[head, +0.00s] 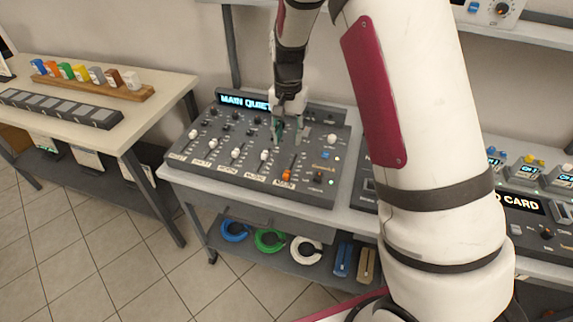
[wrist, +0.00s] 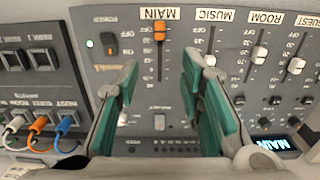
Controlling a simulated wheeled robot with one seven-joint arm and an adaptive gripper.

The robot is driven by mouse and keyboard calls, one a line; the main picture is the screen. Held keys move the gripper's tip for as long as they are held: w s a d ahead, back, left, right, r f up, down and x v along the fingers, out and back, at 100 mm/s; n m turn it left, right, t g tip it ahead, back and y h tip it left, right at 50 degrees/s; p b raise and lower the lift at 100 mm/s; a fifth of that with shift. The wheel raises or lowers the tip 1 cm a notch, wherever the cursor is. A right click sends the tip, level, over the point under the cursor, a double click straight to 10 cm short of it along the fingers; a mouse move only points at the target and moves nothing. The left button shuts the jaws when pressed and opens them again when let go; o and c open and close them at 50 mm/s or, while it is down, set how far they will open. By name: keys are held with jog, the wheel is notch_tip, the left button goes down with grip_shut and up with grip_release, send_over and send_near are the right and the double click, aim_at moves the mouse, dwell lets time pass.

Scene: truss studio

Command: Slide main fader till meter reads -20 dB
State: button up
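The mixing console (head: 225,160) lies on a grey stand. Its main fader has an orange cap (head: 287,174), which also shows in the wrist view (wrist: 160,31). The cap sits at the label end of its slot, next to the MAIN label (wrist: 160,13), nearest the console's front edge. The display (head: 244,102) reads "MAIN QUIET"; part of it shows in the wrist view (wrist: 272,144). No readable dB level shows. My gripper (head: 287,133) is open and empty above the console, behind the orange cap. In the wrist view its green-padded fingers (wrist: 160,62) straddle the slot's line, apart from the cap.
White-capped faders (head: 264,155) stand beside the main one, labelled MUSIC, ROOM and GUEST in the wrist view. A power switch (wrist: 109,44) with a green light is on the other side. Another device with coloured cables (wrist: 38,124) sits close by.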

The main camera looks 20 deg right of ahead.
aim_at(287, 175)
notch_tip(287, 175, down, 14)
jog(key=shift+r+p, duration=0.25)
jog(key=shift+p, duration=0.55)
grip_shut()
